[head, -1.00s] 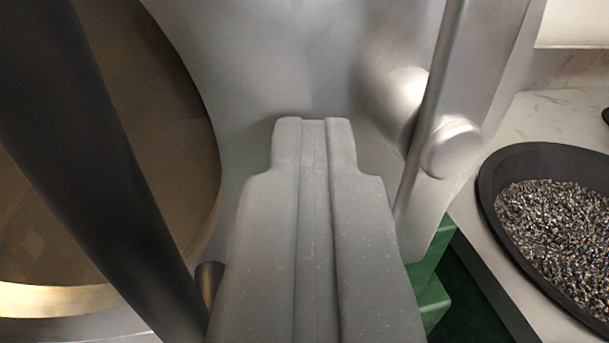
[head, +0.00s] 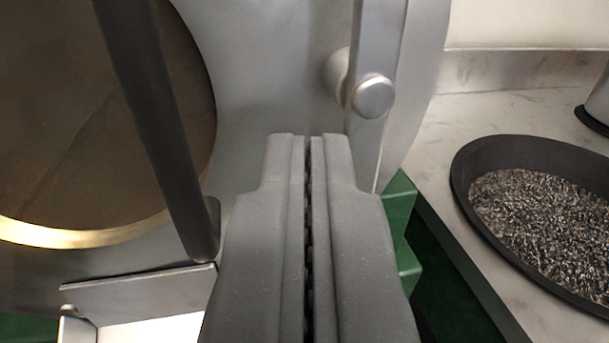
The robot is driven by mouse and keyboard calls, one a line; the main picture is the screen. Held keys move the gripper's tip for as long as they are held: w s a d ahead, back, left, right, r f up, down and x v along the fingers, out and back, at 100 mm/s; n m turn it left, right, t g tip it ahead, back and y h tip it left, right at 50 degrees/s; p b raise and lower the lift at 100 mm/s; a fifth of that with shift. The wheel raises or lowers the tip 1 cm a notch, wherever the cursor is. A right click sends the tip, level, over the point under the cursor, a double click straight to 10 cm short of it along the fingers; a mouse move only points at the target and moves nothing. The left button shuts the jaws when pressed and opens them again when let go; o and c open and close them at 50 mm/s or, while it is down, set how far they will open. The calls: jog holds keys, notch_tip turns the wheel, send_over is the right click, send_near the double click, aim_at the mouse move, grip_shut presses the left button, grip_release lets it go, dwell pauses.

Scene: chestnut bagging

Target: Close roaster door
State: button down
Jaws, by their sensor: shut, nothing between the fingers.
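The roaster (head: 270,70) fills the upper left of the head view as a grey metal front. A round brown area (head: 70,130) with a brass-coloured rim shows at the left. A dark bar (head: 160,130) slants down in front of it. A flat metal lever (head: 370,60) with a round knob (head: 374,96) stands on the right of the front. I cannot tell which part is the door or how far it is open. My gripper (head: 309,140) is shut and empty, pointing at the front, just below and left of the knob. Its body hides the area below.
A black oval pan (head: 480,225) of dark, glinting small pieces sits on the pale marble counter (head: 440,140) at the right. Green blocks (head: 400,215) show beside my gripper. A metal plate (head: 140,295) juts out at lower left. Part of another container (head: 598,100) shows at the right edge.

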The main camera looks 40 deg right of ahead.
jog(key=s+d+v, duration=0.1)
jog(key=v, duration=0.8)
jog(key=w+a+r+n+t+y+b, duration=0.1)
jog(key=w+a+r+n+t+y, duration=0.2)
jog(key=a+r, duration=0.95)
jog(key=w+a+r+n+t+y, duration=0.15)
jog(key=a+r+y, duration=0.35)
jog(key=a+r, duration=0.75)
jog(key=s+a+r+n+y, duration=0.1)
jog(key=s+a+r+y, duration=0.1)
jog(key=s+a+r, duration=0.35)
jog(key=s+a+r+n+y, duration=0.1)
jog(key=s+a+r+n, duration=0.15)
jog(key=r, duration=0.55)
jog(key=s+a+r+g, duration=0.1)
jog(key=s+a+r, duration=0.3)
jog(key=s, duration=0.3)
jog(key=s+a+r+g+y, duration=0.1)
jog(key=s+a+r, duration=0.3)
jog(key=s, duration=0.4)
jog(key=shift+s+n+y, duration=0.25)
jog(key=shift+n+y, duration=0.05)
jog(key=shift+n, duration=0.1)
